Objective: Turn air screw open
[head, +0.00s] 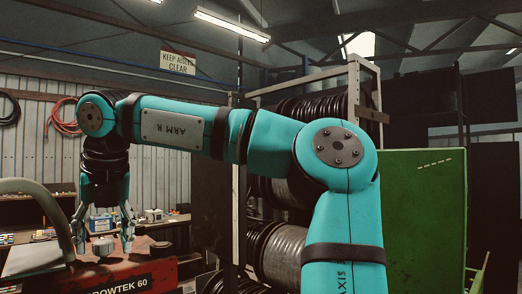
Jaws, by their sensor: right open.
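A small pale grey round knob (103,246), which looks like the air screw, sits on top of the red machine (165,272) at the lower left. The machine's front has a dark label ending in "ROWTEK 60". My right gripper (103,239) points down over it from above. Its two fingers are spread apart, one on each side of the knob, with gaps visible between them and it. The turning position of the knob cannot be told at this size. My left gripper is not in view.
A thick grey-green curved hose (48,205) rises left of the gripper. Benches with small boxes (153,215) stand behind. A rack of black hose reels (283,250) stands in the middle, and a large green panel (425,215) is on the right.

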